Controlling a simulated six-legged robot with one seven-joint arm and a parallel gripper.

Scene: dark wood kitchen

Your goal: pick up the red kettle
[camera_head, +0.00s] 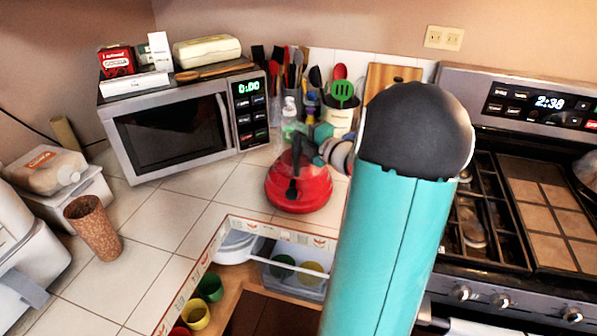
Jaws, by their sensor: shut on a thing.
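The red kettle (300,190) stands on the white tiled counter, right of the microwave and left of the stove. Its body is round and red, with a dark handle or spout part rising in front. My gripper (312,147) is at the top right of the kettle, at the height of its handle, and is shut on it. The fingertips are small in view and partly hidden by the kettle's dark parts. My teal arm with its black joint covers the area right of the kettle.
A microwave (170,133) with boxes on top stands behind left. Utensils in a holder (339,120) stand close behind the kettle. A cork-coloured cup (94,226) is on the left counter. The stove (520,210) is at right. An open drawer or cabinet (240,300) with cups lies below.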

